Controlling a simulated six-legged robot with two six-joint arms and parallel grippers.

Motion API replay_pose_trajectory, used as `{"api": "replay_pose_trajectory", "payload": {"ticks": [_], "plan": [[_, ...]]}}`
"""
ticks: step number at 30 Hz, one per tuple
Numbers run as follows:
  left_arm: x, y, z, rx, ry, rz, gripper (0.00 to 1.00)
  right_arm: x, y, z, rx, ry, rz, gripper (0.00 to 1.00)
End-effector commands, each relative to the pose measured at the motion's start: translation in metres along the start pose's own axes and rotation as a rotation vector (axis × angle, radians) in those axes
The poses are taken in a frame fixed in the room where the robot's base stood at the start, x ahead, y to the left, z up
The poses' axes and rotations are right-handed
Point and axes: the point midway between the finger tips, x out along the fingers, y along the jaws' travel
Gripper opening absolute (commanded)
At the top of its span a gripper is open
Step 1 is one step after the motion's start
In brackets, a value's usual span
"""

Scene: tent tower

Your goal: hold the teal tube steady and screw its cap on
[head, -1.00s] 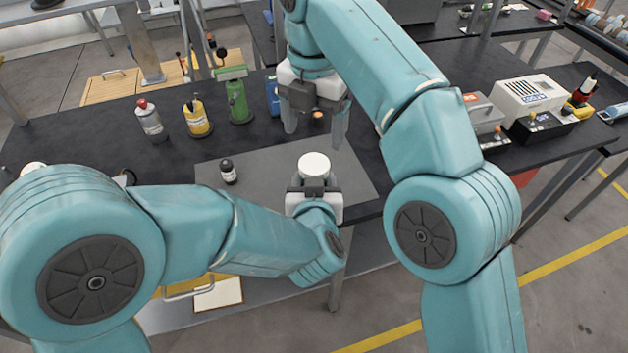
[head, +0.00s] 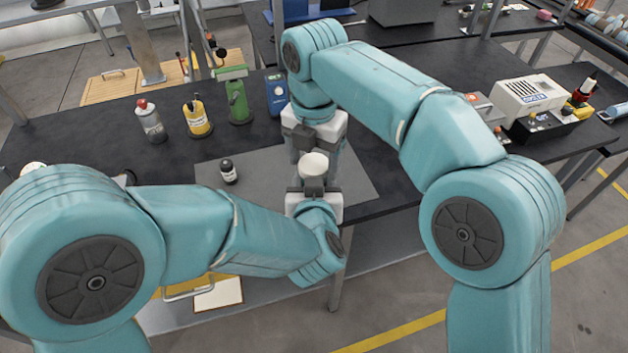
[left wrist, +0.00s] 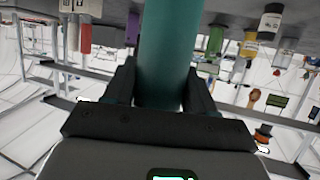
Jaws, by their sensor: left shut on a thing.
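The teal tube (left wrist: 165,55) runs upright between the fingers of my left gripper (left wrist: 160,95) in the left wrist view. My left gripper (head: 314,192) is shut on it above the front edge of the bench. A white round piece (head: 313,165), which looks like the cap, sits over the tube's end in the head view and hides most of the tube. My right gripper (head: 317,153) points down right at the white piece, fingers around or just behind it. I cannot tell whether they grip it. The join of cap and tube is hidden.
A small black bottle (head: 228,171) stands on the grey mat (head: 265,165). A grey red-capped bottle (head: 149,120), yellow bottle (head: 197,118), green device (head: 237,100) and blue box (head: 276,93) stand behind. The mat's right side is clear.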

Motion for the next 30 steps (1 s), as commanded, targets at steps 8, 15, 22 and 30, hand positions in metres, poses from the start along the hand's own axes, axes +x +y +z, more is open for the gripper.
{"api": "replay_pose_trajectory", "payload": {"ticks": [8,15,22,30], "plan": [[0.0000,0.0000,-0.0009,-0.001,0.002,0.000,0.00,-0.0003,0.0000,-0.0001,0.010,0.000,0.000,0.21],[0.0000,0.0000,-0.0009,-0.001,0.002,0.000,0.00,-0.0002,0.0001,-0.0003,0.261,0.000,0.000,0.21],[0.0000,0.0001,-0.0009,-0.001,0.002,0.000,0.00,-0.0002,0.0001,-0.0003,0.284,0.000,0.000,0.21],[0.0000,0.0000,-0.0009,-0.001,0.002,0.000,0.00,-0.0002,0.0001,-0.0004,0.282,0.001,0.000,0.83]]}}
